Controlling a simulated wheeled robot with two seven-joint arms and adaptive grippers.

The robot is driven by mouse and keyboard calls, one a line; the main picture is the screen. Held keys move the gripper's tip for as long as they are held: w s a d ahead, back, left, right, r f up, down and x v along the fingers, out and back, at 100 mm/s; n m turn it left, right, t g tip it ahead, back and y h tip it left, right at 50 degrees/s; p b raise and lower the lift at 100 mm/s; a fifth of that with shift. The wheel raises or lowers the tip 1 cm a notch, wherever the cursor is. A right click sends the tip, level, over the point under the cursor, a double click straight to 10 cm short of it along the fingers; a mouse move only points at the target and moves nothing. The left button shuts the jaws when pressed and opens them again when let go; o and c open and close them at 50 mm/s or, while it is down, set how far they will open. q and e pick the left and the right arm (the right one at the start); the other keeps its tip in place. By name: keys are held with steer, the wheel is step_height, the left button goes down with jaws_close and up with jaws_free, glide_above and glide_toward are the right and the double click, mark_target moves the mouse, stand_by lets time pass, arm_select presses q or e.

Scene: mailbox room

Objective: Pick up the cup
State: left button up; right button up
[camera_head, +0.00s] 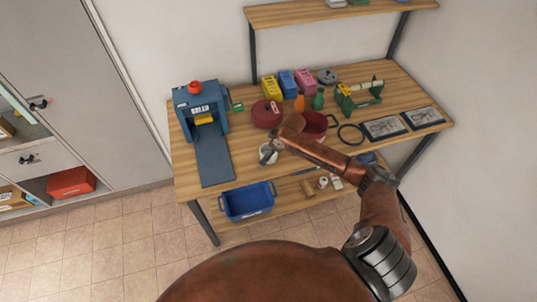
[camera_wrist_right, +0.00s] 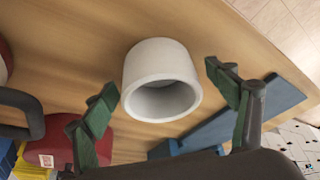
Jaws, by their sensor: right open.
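A small white-grey cup (camera_head: 266,157) sits on the wooden table near its front edge, partly hidden by my right gripper in the head view. In the right wrist view the cup (camera_wrist_right: 158,58) shows its round mouth toward the camera, between and slightly beyond the open fingertips. My right gripper (camera_head: 272,149) is at the cup, with its green-padded fingers (camera_wrist_right: 160,84) spread on either side. Clear gaps show between each finger and the cup in the wrist view. My left gripper is not in view.
A blue machine (camera_head: 200,105) with a blue mat (camera_head: 214,160) stands left of the cup. A dark red round container (camera_head: 267,114) is behind it, and a red pot (camera_head: 315,122) is partly hidden by my arm. A blue bin (camera_head: 247,202) sits on the lower shelf.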

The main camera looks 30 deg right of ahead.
steer(key=shift+f, duration=0.1)
steer(key=c, duration=1)
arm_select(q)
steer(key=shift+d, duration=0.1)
arm_select(e)
steer(key=shift+c, duration=0.2)
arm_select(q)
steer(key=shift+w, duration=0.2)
